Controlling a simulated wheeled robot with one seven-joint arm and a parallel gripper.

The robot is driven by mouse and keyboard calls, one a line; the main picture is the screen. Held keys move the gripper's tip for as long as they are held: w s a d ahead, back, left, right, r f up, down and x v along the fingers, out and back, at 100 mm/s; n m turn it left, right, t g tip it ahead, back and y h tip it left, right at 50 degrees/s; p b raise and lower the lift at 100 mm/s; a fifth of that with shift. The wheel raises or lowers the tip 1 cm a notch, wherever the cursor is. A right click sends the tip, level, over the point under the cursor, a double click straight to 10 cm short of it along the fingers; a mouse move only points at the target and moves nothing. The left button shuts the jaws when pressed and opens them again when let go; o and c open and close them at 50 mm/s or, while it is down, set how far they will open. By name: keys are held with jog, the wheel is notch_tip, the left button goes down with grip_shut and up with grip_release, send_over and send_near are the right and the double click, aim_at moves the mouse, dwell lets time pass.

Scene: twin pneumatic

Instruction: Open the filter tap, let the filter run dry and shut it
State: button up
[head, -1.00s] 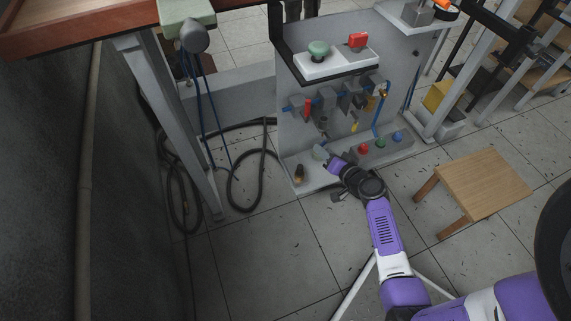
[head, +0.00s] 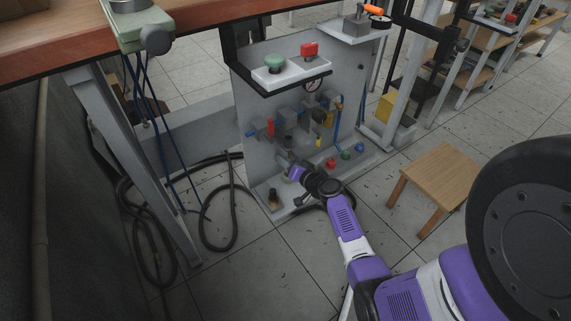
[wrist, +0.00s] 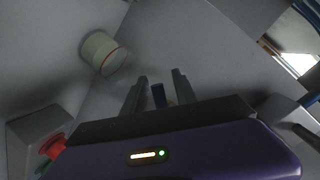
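The upright grey panel (head: 345,75) carries a row of pneumatic units with a red lever (head: 270,127) at the left. A grey filter-like unit (head: 288,141) hangs in this row; its tap is too small and dark to make out in the head view. My gripper (head: 290,166) is low in front of the panel, just below that row. In the wrist view my gripper (wrist: 158,88) has its two fingers apart. A dark blue-black piece (wrist: 158,96) shows between them, with gaps on both sides; I cannot tell what it is.
A pale cup with a red ring (wrist: 104,53) is left of the fingers. Red (head: 331,163), green (head: 345,155) and blue (head: 359,147) knobs sit on the panel's foot. A dark hose (head: 233,215) loops on the floor at left. A wooden stool (head: 440,172) stands right.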

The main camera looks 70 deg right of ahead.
jog(key=shift+w+d, duration=0.1)
grip_shut()
dwell(0.4)
jog(key=m, duration=0.1)
jog(key=m+y, duration=0.1)
jog(key=a+r+m+t+b, duration=0.1)
jog(key=shift+w+m+y, duration=0.3)
jog(key=shift+w+a+r+m+t+y+b, duration=0.1)
jog(key=shift+r+m+t+y+b, duration=0.15)
jog(key=shift+m, duration=0.4)
jog(key=shift+a+r+m+t+y, duration=0.1)
jog(key=shift+r+m+t+y, duration=0.2)
jog(key=shift+m, duration=0.4)
jog(key=shift+w+a+r+m+t+y+b, duration=0.15)
jog(key=shift+r+m, duration=0.2)
jog(key=shift+m, duration=0.3)
jog(key=shift+s, duration=0.1)
grip_release()
jog(key=shift+r, duration=0.1)
